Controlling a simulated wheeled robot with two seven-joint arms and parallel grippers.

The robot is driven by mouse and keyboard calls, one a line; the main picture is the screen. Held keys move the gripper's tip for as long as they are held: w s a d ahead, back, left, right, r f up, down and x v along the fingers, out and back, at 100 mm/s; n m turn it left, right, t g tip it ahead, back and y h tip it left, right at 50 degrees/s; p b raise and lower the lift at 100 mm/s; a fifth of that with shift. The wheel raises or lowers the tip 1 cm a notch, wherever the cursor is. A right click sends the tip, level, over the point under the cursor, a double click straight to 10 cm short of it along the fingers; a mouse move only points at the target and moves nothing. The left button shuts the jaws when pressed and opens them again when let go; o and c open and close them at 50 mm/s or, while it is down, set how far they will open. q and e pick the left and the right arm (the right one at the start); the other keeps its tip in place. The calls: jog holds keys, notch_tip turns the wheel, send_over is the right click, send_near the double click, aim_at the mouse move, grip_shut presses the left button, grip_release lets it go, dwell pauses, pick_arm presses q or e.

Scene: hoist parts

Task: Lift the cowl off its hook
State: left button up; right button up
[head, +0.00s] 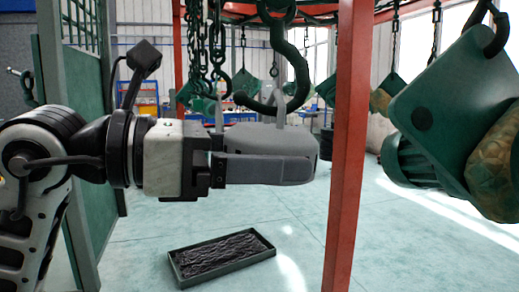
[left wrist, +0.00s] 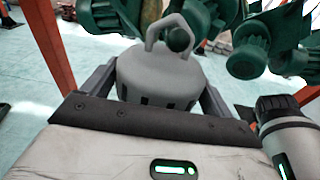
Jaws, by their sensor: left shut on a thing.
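The cowl (head: 268,138) is a grey, rounded shell with an arched handle on top. My left gripper (head: 300,165) comes in from the left, with its fingers along the cowl's sides, shut on it. The cowl shows between the fingers in the left wrist view (left wrist: 155,75), its handle up. The dark green hook (head: 300,78) hangs from above, its curve close over the cowl at handle height. In the left wrist view the hook's rounded tip (left wrist: 178,40) shows within the handle's arch. Whether handle and hook touch is unclear. My right gripper is not in view.
A red post (head: 346,150) stands just right of the cowl. A large green hanging part (head: 440,110) is further right. Chains (head: 205,50) and other hooks hang behind. A dark tray (head: 222,260) lies on the floor below, with open floor around it.

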aim_at(227, 134)
pick_arm(q)
jog(key=shift+a+r, duration=0.1)
jog(key=shift+r, duration=0.05)
jog(key=shift+s+a+r+p, duration=0.1)
jog(key=shift+a+r+p, duration=0.1)
jog(key=shift+p, duration=0.3)
jog(key=shift+s+a+y+p, duration=0.1)
jog(key=shift+a+y+p, duration=0.25)
jog(key=shift+y+p, duration=0.15)
jog(key=shift+a, duration=0.1)
jog(key=shift+s+a+r+g+y+p, duration=0.3)
jog(key=shift+a+r+y+p, duration=0.25)
jog(key=shift+p, duration=0.4)
jog(key=shift+a+f, duration=0.2)
